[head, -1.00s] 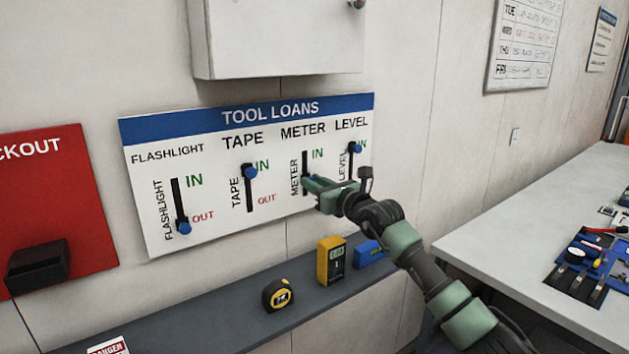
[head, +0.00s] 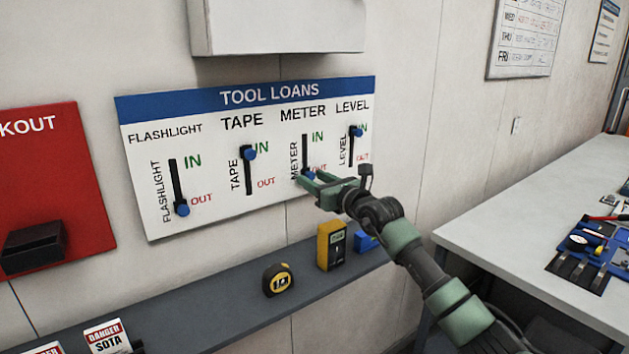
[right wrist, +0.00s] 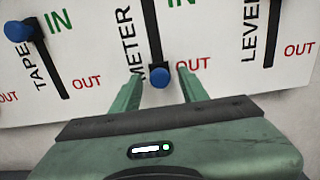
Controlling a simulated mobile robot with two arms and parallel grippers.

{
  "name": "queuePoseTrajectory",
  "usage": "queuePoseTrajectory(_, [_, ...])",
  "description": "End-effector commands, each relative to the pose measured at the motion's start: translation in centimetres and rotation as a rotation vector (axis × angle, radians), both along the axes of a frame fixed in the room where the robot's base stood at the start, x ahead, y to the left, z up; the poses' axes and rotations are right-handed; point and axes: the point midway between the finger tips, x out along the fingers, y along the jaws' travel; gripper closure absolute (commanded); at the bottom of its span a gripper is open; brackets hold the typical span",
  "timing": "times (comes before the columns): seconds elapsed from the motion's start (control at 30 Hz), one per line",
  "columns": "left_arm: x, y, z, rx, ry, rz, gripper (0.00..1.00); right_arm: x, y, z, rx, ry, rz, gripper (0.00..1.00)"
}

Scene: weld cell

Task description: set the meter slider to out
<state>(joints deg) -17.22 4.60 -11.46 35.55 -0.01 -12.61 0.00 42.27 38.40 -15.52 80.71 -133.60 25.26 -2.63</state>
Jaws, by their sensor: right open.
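The meter slider's blue knob (head: 309,175) is at the bottom of its dark slot (head: 305,150) on the tool loans board (head: 220,215), beside the red OUT label. In the right wrist view the knob (right wrist: 160,77) shows at the lower slot end, with OUT to its right. My right gripper (head: 307,180) is open at the board. In the right wrist view its two fingertips (right wrist: 160,82) stand on either side of the knob, with small gaps showing. My left gripper is not in view.
The tape knob (head: 249,153) and level knob (head: 356,132) are up by IN; the flashlight knob (head: 182,209) is down by OUT. A shelf (head: 225,318) below holds a tape measure (head: 278,280) and a yellow meter (head: 331,245). A cabinet (head: 275,28) hangs above.

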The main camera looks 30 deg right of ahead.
Motion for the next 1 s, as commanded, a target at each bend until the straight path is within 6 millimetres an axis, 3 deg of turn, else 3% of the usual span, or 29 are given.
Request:
queuePoseTrajectory(0.17, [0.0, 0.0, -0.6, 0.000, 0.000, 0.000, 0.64, -1.5, -0.2, -0.3, 0.000, 0.000, 0.001, 0.56])
queuePoseTrajectory(0.53, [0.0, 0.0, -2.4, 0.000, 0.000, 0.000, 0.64, -6.8, -1.0, -0.4, -0.001, 0.003, 0.001, 0.56])
queuePoseTrajectory(1.0, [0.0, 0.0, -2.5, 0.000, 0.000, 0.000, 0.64, -7.7, -1.1, -0.1, 0.000, 0.003, 0.000, 0.56])
